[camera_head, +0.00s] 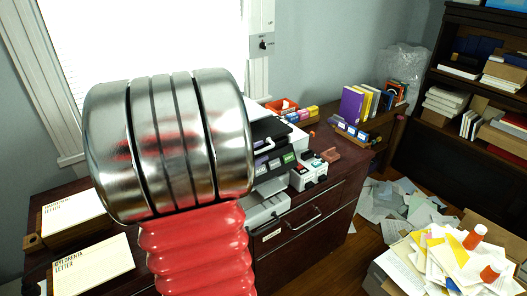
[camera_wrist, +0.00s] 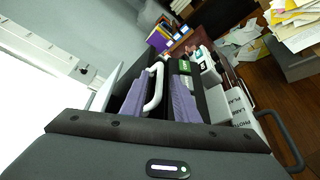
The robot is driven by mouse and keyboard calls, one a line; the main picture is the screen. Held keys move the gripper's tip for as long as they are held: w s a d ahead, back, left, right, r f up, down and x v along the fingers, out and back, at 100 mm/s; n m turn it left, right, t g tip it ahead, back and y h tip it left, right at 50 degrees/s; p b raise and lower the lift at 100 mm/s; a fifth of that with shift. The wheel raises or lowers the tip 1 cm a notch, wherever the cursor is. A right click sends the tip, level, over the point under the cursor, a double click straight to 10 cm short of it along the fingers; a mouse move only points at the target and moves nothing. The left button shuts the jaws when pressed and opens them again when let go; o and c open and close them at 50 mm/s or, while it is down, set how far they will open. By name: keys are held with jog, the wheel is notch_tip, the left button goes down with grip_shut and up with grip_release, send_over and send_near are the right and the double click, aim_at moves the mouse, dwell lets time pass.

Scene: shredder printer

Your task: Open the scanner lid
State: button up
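The scanner (camera_head: 268,140) stands on the dark wooden desk behind my arm, with a dark top and coloured labels on its front. Its white curved handle (camera_wrist: 154,88) rises in the middle of the wrist view, and a white handle also shows in the head view. My gripper (camera_wrist: 160,76) appears open, with ridged lavender pads on either side of the handle. I cannot tell whether either pad touches it. In the head view my metal and red arm hides the gripper and the scanner's left part. The lid looks closed, though much is hidden.
Upright books (camera_head: 362,104) and a red tray (camera_head: 283,106) are farther back. Letter boxes (camera_head: 95,264) lie left. Paper piles (camera_head: 445,250) cover the floor at right.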

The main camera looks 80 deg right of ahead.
aim_at(264, 149)
jog(key=shift+x, duration=1.65)
jog(key=shift+c, duration=0.3)
grip_shut()
jog(key=shift+a, duration=0.25)
jog(key=shift+d, duration=0.15)
